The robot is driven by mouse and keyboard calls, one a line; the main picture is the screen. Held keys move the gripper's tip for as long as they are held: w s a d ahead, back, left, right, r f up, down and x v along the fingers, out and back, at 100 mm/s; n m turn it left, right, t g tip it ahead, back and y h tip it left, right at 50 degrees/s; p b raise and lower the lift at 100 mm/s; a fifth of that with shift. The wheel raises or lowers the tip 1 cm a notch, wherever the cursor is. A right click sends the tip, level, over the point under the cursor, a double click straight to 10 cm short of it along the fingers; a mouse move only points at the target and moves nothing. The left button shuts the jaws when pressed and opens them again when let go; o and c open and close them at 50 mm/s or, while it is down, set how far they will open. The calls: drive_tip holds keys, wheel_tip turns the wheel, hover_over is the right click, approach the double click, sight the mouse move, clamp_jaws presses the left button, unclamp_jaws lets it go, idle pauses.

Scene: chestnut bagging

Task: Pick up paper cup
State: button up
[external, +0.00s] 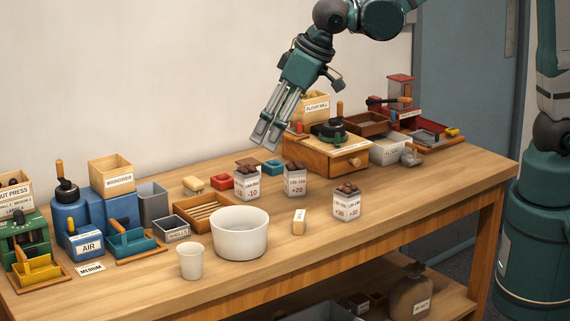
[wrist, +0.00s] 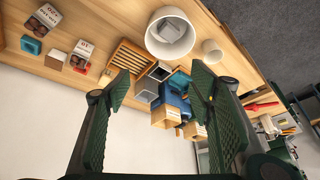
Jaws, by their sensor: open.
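The white paper cup (external: 191,261) stands upright on the table near its front edge, left of a large white bowl (external: 239,238). In the wrist view the cup (wrist: 212,50) shows at the upper right, beside the bowl (wrist: 172,42). My gripper (external: 264,140) is open and empty, high above the back middle of the table, up and to the right of the cup and well apart from it. In the wrist view its two fingers (wrist: 166,90) stand wide apart with nothing between them.
Several labelled boxes of chestnuts (external: 347,204) stand on the middle and right of the table. A slatted wooden tray (external: 196,217) lies behind the bowl. Blue machines (external: 90,215) and a yellow-green press (external: 33,250) crowd the left. Table around the cup's front is clear.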

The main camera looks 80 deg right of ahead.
drive_tip(key=w+a+f, duration=0.8)
drive_tip(key=a, duration=0.1)
drive_tip(key=m+g, duration=0.1)
hover_over(191, 259)
drive_tip(key=s+d, duration=0.2)
wheel_tip(191, 259, down, 11)
drive_tip(key=shift+d+r+h+b, duration=0.15)
drive_tip(key=shift+r+h+b, duration=0.05)
drive_tip(key=shift+h+b, duration=0.2)
drive_tip(key=shift+s, duration=0.1)
drive_tip(key=shift+x, duration=1.3)
drive_tip(key=shift+x, duration=2.6)
drive_tip(key=shift+r, duration=0.1)
drive_tip(key=c, duration=0.7)
